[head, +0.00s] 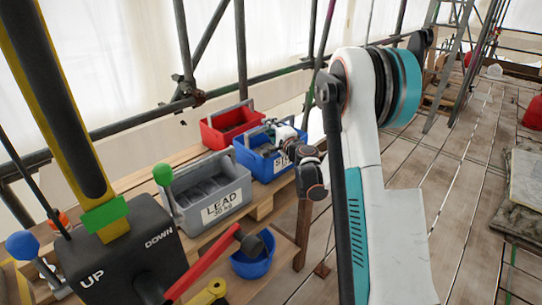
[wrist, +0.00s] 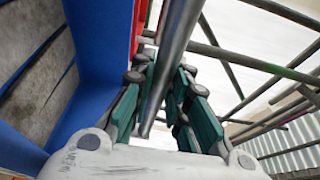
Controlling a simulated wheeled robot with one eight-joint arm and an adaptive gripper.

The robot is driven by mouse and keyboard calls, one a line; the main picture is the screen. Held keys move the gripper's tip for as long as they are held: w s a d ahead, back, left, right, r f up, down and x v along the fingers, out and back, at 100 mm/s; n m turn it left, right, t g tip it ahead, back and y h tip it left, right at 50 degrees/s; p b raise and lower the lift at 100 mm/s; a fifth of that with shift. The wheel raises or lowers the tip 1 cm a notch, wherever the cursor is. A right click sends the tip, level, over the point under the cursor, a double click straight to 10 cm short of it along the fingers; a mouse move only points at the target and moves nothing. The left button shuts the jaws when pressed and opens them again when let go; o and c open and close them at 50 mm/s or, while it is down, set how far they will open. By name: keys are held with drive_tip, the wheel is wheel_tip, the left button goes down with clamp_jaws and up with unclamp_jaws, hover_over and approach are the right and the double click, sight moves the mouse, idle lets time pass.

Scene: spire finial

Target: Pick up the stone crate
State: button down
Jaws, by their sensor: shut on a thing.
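The stone crate is a blue box (head: 241,154) in the head view, with a white label that is partly hidden by my arm. It stands on the wooden bench between a grey and a red crate. In the wrist view its blue wall (wrist: 101,48) fills the left side, with grey stone (wrist: 32,62) inside. My gripper (wrist: 160,85) is shut on the crate's grey bar handle (wrist: 178,45), which runs between the teal finger pads. In the head view my gripper (head: 284,132) is over the crate, small and partly hidden. I cannot tell whether the crate is clear of the bench.
The grey LEAD crate (head: 212,200) stands in front and the red crate (head: 228,124) behind. Scaffold poles (head: 188,50) run behind the bench. A lever box (head: 128,250) is at the front left.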

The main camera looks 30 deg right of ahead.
drive_tip(key=shift+r, duration=0.1)
wheel_tip(320, 180, up, 20)
drive_tip(key=p, duration=0.6)
drive_tip(key=shift+f, duration=0.2)
idle(0.8)
